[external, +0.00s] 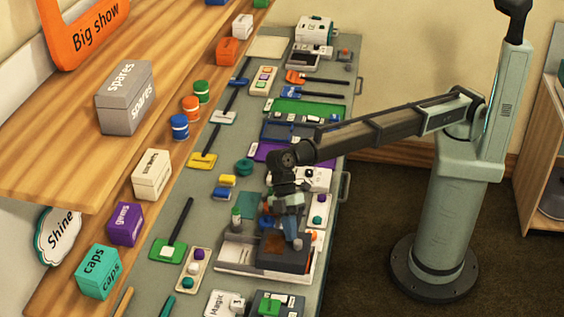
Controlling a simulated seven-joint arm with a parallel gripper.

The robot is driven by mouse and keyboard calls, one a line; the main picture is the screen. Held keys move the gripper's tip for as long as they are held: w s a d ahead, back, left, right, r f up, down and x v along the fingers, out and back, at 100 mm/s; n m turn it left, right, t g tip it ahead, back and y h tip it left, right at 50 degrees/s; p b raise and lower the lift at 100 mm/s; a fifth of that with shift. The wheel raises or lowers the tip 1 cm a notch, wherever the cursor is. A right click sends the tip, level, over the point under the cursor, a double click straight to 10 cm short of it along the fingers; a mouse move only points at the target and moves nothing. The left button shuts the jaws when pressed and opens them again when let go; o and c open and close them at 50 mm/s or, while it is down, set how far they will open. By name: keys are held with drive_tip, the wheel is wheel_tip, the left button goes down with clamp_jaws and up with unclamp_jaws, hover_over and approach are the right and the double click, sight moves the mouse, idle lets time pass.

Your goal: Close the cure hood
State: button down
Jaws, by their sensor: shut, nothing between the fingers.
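What looks like the cure hood (283,257) is a dark grey box-like cover with a brownish window. It sits over the right part of a white tray-like base (230,255) on the bench. From this angle I cannot tell whether the hood is fully down. My gripper (297,243) points down at the hood's right side, with its fingers shut and nothing held. The fingertips are at or just above the hood's top; I cannot tell whether they touch it. My wrist hides part of the hood's far side.
A purple tray (266,152) and a white device (316,178) lie beyond my wrist. A white box marked Magic (223,303) and a dark tray with a green block (269,305) sit nearer. A green-based paddle (168,249) and a white holder with balls (193,270) lie left.

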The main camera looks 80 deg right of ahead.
drive_tip(key=shift+s, duration=1.3)
drive_tip(key=w, duration=0.1)
drive_tip(key=w+d, duration=0.1)
drive_tip(key=w, duration=0.1)
drive_tip(key=shift+w+d, duration=0.25)
drive_tip(key=v, duration=1)
drive_tip(key=shift+w, duration=0.3)
